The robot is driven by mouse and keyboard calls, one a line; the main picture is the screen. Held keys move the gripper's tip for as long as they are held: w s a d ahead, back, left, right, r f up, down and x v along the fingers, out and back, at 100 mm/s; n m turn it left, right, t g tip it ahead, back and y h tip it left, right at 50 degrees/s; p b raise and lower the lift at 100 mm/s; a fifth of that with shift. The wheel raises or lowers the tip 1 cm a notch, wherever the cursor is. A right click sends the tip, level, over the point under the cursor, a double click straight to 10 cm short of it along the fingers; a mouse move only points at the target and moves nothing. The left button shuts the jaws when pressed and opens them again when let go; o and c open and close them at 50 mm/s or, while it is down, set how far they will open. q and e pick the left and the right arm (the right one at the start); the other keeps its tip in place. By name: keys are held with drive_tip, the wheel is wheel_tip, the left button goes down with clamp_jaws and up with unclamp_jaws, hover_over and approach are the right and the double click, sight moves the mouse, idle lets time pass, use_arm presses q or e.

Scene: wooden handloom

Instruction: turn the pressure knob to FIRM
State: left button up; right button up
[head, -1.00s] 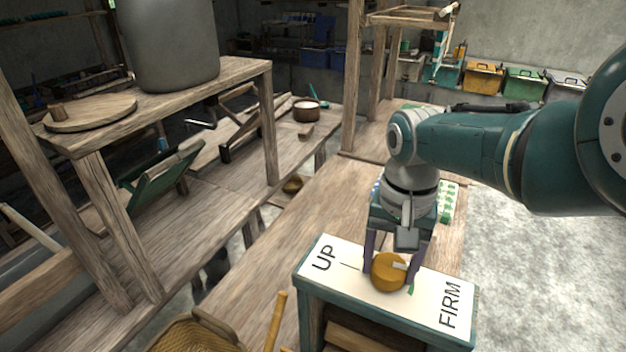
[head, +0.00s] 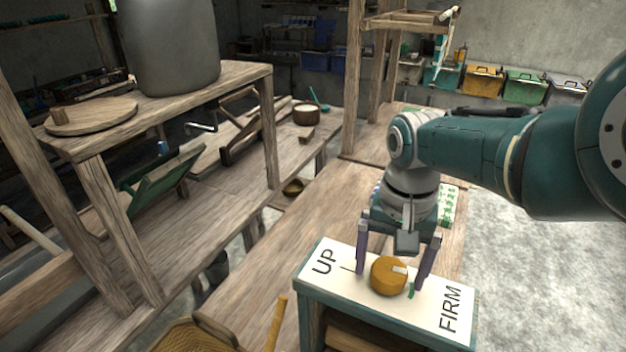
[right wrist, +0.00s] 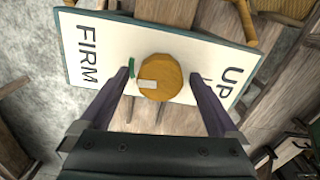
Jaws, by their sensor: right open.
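The round ochre pressure knob (head: 386,279) sits on a white panel (head: 335,286) printed UP at its left end and FIRM at its right. A white pointer bar on the knob points right in the head view, a little to the far side of a small green mark (head: 410,291). A thin black line lies on the UP side. My right gripper (head: 391,277) is open, its fingers either side of the knob with gaps. The knob (right wrist: 165,70) also shows between the spread fingers in the right wrist view, its pointer at an angle from the green mark. My left gripper is out of view.
The panel tops a teal-edged box on the wooden loom bench (head: 275,245). A wicker basket (head: 190,335) is at the bottom. A wooden frame with a grey cylinder (head: 170,45) stands left. Coloured bins (head: 482,80) line the back wall. Open concrete floor lies right.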

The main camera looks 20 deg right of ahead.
sight(390, 269)
wheel_tip(390, 269, up, 9)
drive_tip(key=p, duration=0.5)
drive_tip(key=shift+p, duration=0.3)
drive_tip(key=shift+r, duration=0.4)
